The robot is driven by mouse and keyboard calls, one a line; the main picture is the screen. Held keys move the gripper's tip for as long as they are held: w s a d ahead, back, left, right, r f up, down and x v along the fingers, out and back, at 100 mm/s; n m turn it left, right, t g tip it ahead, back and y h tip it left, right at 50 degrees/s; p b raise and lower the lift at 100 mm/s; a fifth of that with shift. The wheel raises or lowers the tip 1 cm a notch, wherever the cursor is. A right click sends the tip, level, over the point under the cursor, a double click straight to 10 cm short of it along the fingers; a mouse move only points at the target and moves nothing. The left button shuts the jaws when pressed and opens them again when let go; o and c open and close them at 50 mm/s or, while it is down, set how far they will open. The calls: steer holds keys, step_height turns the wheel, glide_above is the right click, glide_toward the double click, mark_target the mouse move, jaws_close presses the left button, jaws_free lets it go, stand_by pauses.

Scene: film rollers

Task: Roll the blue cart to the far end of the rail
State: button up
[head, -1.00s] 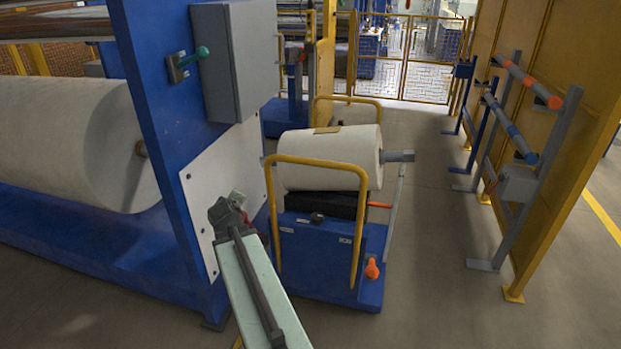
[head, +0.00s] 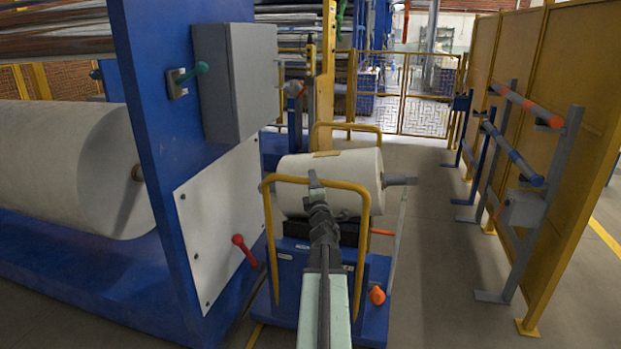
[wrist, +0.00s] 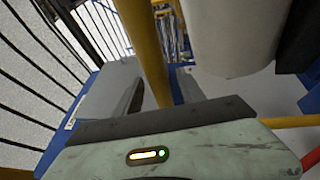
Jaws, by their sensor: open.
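The blue cart (head: 287,285) stands on the floor beside the blue machine frame. It carries a white roll (head: 345,170) and has a yellow hoop handle (head: 362,225) at its near end and another at its far end. My gripper (head: 315,182) is at the top bar of the near handle, in front of the roll. In the wrist view the yellow handle bar (wrist: 143,40) passes between the open jaws (wrist: 150,92). I cannot tell whether either finger touches it. My arm hides part of the cart's near face. The rail under the cart is mostly hidden.
The blue machine frame (head: 165,130) with a grey box (head: 235,85) and a red lever (head: 246,252) is close on the left. A rack of bars (head: 525,150) and a yellow partition (head: 560,110) stand right. A yellow fence (head: 405,90) closes the back. The right aisle is clear.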

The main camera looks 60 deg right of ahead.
steer(key=x, duration=0.3)
steer(key=shift+w, duration=0.1)
jaws_close()
stand_by(1.3)
